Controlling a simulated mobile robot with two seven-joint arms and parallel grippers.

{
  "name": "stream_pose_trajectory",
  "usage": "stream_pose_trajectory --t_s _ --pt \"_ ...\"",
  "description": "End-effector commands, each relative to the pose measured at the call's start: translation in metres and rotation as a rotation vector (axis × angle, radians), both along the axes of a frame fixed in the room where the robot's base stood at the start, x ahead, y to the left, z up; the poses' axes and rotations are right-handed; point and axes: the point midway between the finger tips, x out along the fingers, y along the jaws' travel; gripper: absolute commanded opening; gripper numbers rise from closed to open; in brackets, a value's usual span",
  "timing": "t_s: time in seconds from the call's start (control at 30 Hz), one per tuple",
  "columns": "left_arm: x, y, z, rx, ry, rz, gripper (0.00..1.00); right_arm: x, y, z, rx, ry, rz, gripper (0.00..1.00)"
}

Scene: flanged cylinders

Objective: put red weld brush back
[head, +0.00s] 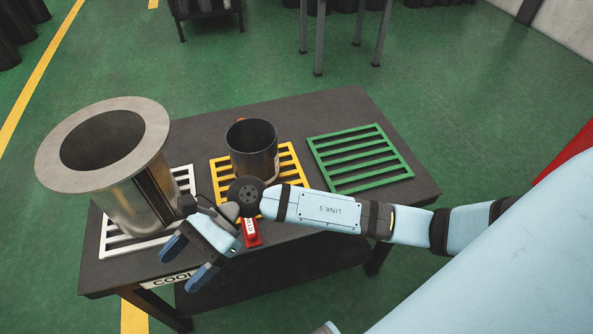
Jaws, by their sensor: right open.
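A small red item (252,238) with a white label, which may be the red weld brush, lies near the table's front edge, partly covered by my right arm. My right gripper (187,262) has its blue fingers apart, with nothing seen between them. It is over the front edge, left of the red item and in front of the large flanged cylinder (135,205). That cylinder stands on the white grate (112,243). A smaller open cylinder (252,150) stands on the yellow grate (289,158). My left gripper is not in view.
The dark table (330,105) also holds an empty green grate (360,158) at the right. A sign (168,280) is on its front edge. Metal legs (319,40) stand behind. The green floor around the table is mostly clear.

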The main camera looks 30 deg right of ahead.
Motion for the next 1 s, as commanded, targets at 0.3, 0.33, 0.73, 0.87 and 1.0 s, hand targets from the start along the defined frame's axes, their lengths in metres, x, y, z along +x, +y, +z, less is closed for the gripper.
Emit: stream_pose_trajectory --t_s 0.3,0.33,0.73,0.87,1.0 --pt "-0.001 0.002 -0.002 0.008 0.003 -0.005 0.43 0.050 -0.072 0.007 0.853 1.594 -0.679 0.68" --pt "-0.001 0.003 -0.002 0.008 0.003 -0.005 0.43 0.052 -0.087 -0.008 0.934 1.754 -0.729 0.68" --pt "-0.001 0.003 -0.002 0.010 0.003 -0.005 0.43 -0.048 -0.202 -0.189 -1.210 -2.119 0.672 0.68" --pt "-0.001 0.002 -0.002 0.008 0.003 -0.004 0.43 -0.060 -0.206 -0.198 -1.179 -2.043 0.634 0.68" --pt "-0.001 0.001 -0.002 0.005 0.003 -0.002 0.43 -0.059 -0.205 -0.198 -1.177 -2.044 0.633 0.68"
